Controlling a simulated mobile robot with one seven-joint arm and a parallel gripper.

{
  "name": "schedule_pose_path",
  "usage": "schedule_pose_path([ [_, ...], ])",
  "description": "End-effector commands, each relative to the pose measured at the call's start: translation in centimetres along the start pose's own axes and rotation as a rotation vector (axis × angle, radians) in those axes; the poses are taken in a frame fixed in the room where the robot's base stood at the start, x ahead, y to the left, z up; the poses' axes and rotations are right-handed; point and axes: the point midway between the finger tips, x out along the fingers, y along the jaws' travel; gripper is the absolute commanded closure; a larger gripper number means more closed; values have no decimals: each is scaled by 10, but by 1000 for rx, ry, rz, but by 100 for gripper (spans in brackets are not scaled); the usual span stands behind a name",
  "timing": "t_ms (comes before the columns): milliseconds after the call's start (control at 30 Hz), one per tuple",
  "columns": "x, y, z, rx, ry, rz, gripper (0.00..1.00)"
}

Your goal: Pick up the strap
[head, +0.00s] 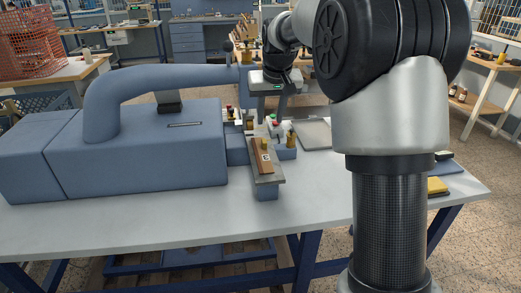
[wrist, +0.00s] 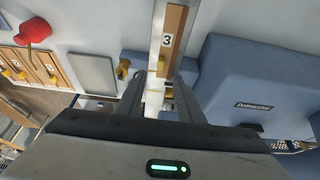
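A brown strap (head: 262,157) with a white tag lies lengthwise on the narrow bed (head: 271,178) at the front of the blue-grey stamping machine (head: 150,145). In the wrist view the strap (wrist: 175,30) shows at the top centre, its tag reading 3, along the pale bed. My gripper (head: 273,106) is above the table, behind the strap in the head view. In the wrist view its two dark fingers (wrist: 159,82) stand apart with the pale bed visible between them. The gripper looks empty, and the strap lies beyond the fingertips.
The machine's curved arm (head: 165,78) rises close to the left of my gripper. A flat grey tray (head: 313,133) lies behind the bed. The table's front (head: 150,229) is clear.

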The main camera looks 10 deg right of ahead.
Motion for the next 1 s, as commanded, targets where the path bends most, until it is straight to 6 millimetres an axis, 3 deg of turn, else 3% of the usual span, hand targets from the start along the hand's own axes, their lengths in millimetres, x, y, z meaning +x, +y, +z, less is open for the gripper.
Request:
schedule_pose_path([
  [100, 29, 0, 1, 0, -4, 0, 66],
  [300, 64, 0, 0, -1, -3, 0, 66],
  [567, 82, -1, -1, -1, -2, 0, 66],
  [833, 120, -4, -7, -1, -3, 0, 66],
  [1000, 127, -4, -8, -1, 1, 0, 66],
])
